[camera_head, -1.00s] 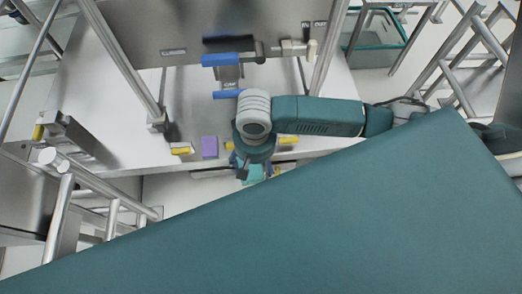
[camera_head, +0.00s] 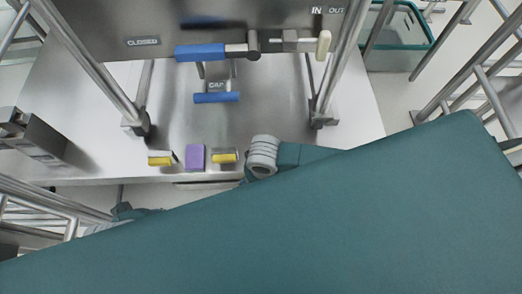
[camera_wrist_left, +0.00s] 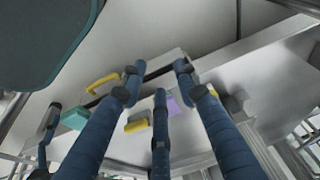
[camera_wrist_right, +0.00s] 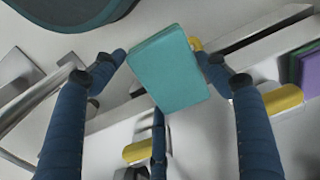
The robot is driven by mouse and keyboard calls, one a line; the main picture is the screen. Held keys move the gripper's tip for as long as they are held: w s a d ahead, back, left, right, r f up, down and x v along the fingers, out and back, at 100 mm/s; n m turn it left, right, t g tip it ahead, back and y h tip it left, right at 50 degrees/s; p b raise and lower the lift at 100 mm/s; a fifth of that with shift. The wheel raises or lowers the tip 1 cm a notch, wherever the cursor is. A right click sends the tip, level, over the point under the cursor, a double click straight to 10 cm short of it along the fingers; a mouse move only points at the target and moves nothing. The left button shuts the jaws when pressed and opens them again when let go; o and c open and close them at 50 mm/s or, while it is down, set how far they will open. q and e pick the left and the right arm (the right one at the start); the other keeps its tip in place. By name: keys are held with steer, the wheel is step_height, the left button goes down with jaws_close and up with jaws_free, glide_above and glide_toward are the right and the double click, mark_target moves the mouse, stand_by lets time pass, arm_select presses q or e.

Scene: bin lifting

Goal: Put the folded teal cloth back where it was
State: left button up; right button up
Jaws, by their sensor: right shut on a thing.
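The folded teal cloth (camera_wrist_right: 170,68) is a flat block in the right wrist view. My right gripper (camera_wrist_right: 160,62) is shut on it, holding it between its fingers. The cloth also shows at the left of the left wrist view (camera_wrist_left: 75,118), beside a dark blue finger. My left gripper (camera_wrist_left: 159,75) has its fingers apart with nothing between them.
A purple block (camera_head: 195,157) lies on the grey bench (camera_head: 280,105) near its front edge, between two yellow-handled items (camera_head: 160,160) (camera_head: 224,157). A metal panel with blue handles (camera_head: 200,52) stands behind. A teal-rimmed bin (camera_head: 400,45) is at back right.

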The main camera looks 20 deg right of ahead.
steer(key=w, duration=0.2)
steer(key=w+d+b, duration=0.1)
steer(key=w, duration=0.2)
steer(key=shift+d+f, duration=0.15)
steer(key=shift+d, duration=0.05)
steer(key=w, duration=0.2)
steer(key=w+d+b, duration=0.1)
steer(key=w, duration=0.3)
steer(key=shift+d+b, duration=0.35)
steer(key=shift+w+d, duration=0.15)
steer(key=shift+w, duration=0.45)
steer(key=shift+w+d+f+b, duration=0.2)
steer(key=shift+w+f+b, duration=0.2)
steer(key=shift+f+b, duration=0.8)
steer(key=shift+f, duration=0.4)
arm_select(q)
steer(key=w+d+r+t+h, duration=0.1)
steer(key=w+d+r+t, duration=0.1)
steer(key=w, duration=0.4)
steer(key=w+d+r+t, duration=0.2)
steer(key=w+r+t, duration=0.3)
steer(key=w+r, duration=0.1)
steer(key=shift+w+d+r+h, duration=0.25)
steer(key=shift+w+h, duration=0.15)
steer(key=shift+w, duration=0.25)
arm_select(e)
steer(key=shift+f, duration=0.1)
